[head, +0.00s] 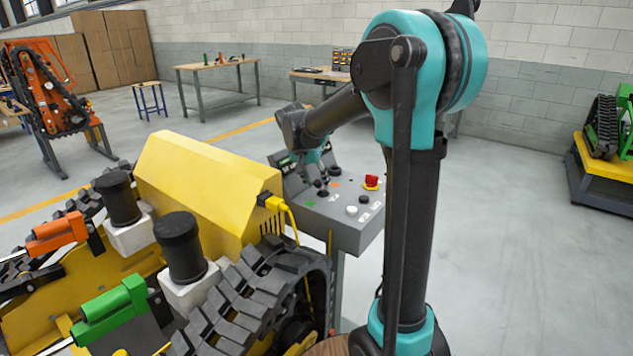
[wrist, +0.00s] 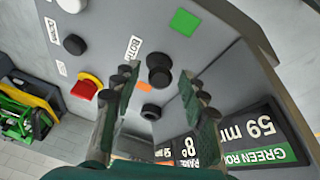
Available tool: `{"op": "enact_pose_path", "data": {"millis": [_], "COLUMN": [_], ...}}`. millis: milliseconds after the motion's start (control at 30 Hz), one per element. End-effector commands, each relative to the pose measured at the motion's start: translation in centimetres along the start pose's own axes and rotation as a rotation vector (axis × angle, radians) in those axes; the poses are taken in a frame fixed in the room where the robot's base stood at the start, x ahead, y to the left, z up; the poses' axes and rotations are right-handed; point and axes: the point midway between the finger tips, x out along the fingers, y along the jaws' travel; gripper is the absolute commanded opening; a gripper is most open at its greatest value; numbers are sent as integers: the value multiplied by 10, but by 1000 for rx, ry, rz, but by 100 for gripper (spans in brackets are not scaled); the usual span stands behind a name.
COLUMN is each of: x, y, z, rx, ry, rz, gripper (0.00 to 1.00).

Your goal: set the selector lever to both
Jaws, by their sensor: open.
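The control box (head: 345,222) stands beyond the tracked carrier in the head view. In the wrist view its grey panel carries a black selector lever (wrist: 160,75), a white BOTH label (wrist: 133,47), a green patch (wrist: 185,22) and an orange patch (wrist: 145,86). I cannot tell clearly which mark the lever points at. My gripper (wrist: 158,78) is open, with one finger on each side of the lever as seen from the wrist. Touch cannot be made out. In the head view my gripper (head: 316,168) is over the panel, partly hidden by my arm.
A red stop button (wrist: 88,85), a black knob (wrist: 74,44) and another black round part (wrist: 150,110) sit near the lever. A display (wrist: 255,140) reading 59 mm stands at the panel's edge.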

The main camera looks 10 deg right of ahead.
Motion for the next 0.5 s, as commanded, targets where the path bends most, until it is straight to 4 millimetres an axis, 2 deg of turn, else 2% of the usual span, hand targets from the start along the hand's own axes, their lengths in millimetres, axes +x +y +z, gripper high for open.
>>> {"op": "enact_pose_path", "data": {"millis": [300,500], "x": [2,2], "y": [0,0], "z": [0,0], "rx": [0,0], "ry": [0,0], "rz": [0,0], "gripper": [42,17]}}
